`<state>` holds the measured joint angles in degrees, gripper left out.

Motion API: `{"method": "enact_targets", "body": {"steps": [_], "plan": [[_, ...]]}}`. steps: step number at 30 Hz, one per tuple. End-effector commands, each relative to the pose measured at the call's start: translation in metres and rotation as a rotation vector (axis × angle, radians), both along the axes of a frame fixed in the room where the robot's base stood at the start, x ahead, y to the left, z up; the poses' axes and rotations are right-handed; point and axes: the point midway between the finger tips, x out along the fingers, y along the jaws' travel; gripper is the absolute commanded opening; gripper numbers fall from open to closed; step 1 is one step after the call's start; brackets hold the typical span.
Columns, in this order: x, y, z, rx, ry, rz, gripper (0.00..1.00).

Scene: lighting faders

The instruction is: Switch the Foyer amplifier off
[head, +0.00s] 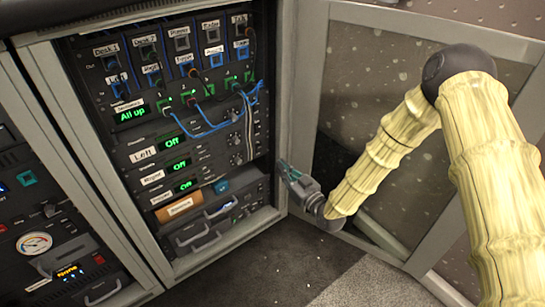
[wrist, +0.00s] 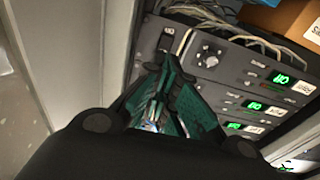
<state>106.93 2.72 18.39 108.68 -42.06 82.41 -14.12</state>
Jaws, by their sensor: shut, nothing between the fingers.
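Three stacked amplifiers show in the rack in the head view, with white labels at their left. The upper two read Left (head: 143,155) and Right (head: 152,177), each with a green Off display. The lowest amplifier (head: 162,197) has a label too small to read; its green display (head: 186,185) is not clearly legible. In the wrist view, upside down, the amplifier nearest the orange box has a lit display (wrist: 283,79), a knob (wrist: 208,55) and a dark rocker switch (wrist: 167,38). My gripper (head: 289,171) is shut and empty at the rack's right edge, its fingertips (wrist: 172,72) just short of that switch.
An open door (head: 400,110) stands right of the rack, behind my arm. The rack's right frame post (head: 285,90) is close to my gripper. Blue cables (head: 205,130) hang above the amplifiers. An orange-brown box (head: 180,207) sits below them. Another rack (head: 45,230) stands left.

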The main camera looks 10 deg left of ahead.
Motion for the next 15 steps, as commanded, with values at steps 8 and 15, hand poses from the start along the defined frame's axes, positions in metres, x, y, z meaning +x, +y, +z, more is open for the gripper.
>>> {"method": "enact_targets", "body": {"steps": [8, 15], "plan": [[-0.024, -0.023, -0.002, 0.000, 0.001, 0.001, 0.00], [-0.028, -0.026, -0.003, 0.000, 0.000, 0.004, 0.00]]}}
